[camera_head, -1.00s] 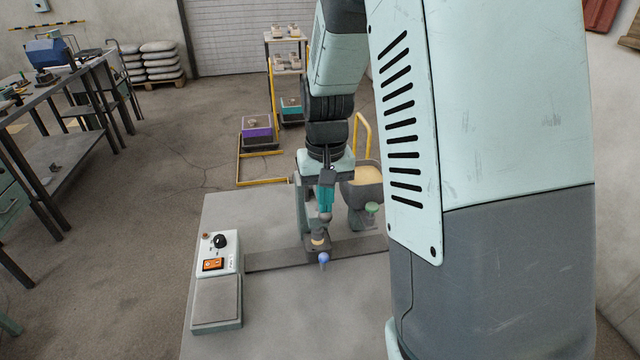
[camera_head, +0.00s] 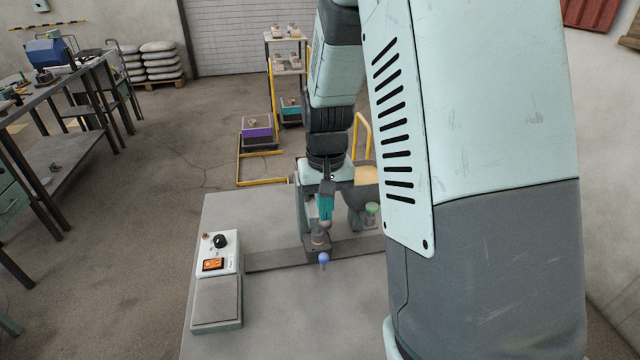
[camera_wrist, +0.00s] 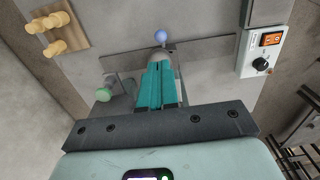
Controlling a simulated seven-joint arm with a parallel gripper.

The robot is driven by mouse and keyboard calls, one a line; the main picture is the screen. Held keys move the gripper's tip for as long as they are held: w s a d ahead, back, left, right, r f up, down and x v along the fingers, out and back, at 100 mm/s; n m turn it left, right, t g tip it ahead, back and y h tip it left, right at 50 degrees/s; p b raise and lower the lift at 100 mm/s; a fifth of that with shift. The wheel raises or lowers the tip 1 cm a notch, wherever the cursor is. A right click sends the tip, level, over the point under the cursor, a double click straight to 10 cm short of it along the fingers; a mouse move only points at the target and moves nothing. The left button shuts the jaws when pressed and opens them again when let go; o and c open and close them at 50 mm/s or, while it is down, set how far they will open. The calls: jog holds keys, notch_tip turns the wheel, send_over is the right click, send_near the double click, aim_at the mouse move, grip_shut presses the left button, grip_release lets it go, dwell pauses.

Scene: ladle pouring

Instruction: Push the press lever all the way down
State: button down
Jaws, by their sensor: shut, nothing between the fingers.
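My gripper (camera_head: 325,222) is shut and empty, with teal fingers pointing down over the grey press (camera_head: 304,212) on the table. In the wrist view my gripper (camera_wrist: 160,64) shows its closed fingers close together over the press. A blue ball knob (camera_head: 323,259) sits at the front foot of the press; it also shows in the wrist view (camera_wrist: 160,36), just beyond the fingertips. A small grey rounded part shows right at the fingertips; I cannot tell if they touch it. My fingers and wrist hide much of the press and the lever's shaft.
A white control box (camera_head: 216,256) with an orange switch and black dial stands at left, behind a grey plate (camera_head: 216,303). A machine with a green knob (camera_head: 371,208) and hopper stands close right. A wooden board with pegs (camera_wrist: 58,36) lies nearby. The table's front middle is clear.

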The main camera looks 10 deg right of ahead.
jog(key=shift+f, duration=0.3)
notch_tip(320, 180, up, 11)
dwell(1.7)
